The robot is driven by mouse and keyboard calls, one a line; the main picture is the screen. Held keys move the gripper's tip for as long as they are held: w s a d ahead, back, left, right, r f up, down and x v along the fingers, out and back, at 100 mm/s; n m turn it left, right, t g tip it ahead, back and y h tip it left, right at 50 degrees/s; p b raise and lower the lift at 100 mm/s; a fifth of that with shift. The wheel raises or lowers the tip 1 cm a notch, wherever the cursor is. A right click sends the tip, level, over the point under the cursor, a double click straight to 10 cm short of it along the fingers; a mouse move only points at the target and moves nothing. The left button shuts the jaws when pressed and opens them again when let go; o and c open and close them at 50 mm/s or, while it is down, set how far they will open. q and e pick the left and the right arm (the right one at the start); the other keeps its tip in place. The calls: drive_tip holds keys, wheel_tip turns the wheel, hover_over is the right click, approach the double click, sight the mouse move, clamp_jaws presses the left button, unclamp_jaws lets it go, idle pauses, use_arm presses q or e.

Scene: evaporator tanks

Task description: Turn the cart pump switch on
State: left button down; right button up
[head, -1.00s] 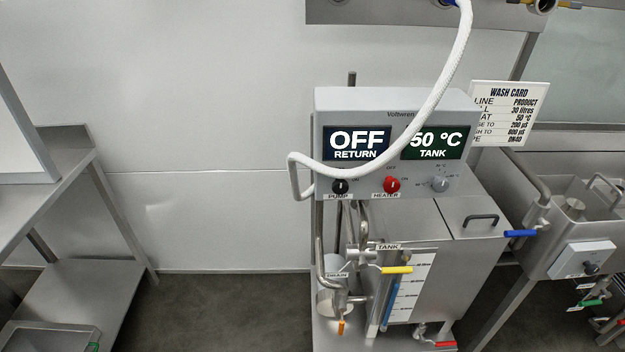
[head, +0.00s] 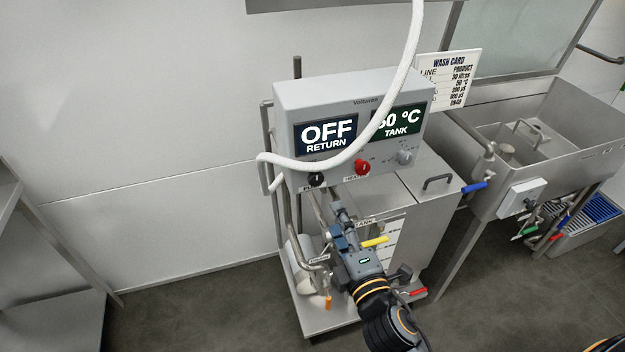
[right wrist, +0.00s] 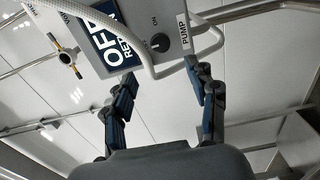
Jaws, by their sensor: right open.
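The pump switch (head: 316,179) is a black knob at the lower left of the cart's grey control box (head: 360,88). The display above it reads OFF RETURN. In the right wrist view the pump switch (right wrist: 160,42) shows between and beyond the fingertips, with ON and PUMP lettering beside it. My right gripper (head: 338,210) is open and empty, below and slightly right of the switch, pointing up toward the box. Its two fingers (right wrist: 161,70) are spread apart and a gap appears between them and the knob. My left gripper is not in view.
A white hose (head: 385,110) hangs across the box front and loops close by the pump switch. The red heater knob (head: 362,167) and grey dial (head: 405,157) sit to its right. Pipes and a yellow-handled valve (head: 375,241) lie below. A sink (head: 570,150) stands at right.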

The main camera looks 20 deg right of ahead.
sight(317, 181)
drive_tip(key=w, duration=0.4)
drive_tip(key=w+p, duration=0.1)
drive_tip(key=w, duration=0.3)
drive_tip(key=w+p, duration=0.1)
drive_tip(key=w, duration=0.3)
drive_tip(key=shift+w+a, duration=0.1)
drive_tip(key=shift+a, duration=0.15)
drive_tip(key=c, duration=1.2)
drive_tip(key=shift+o, duration=0.2)
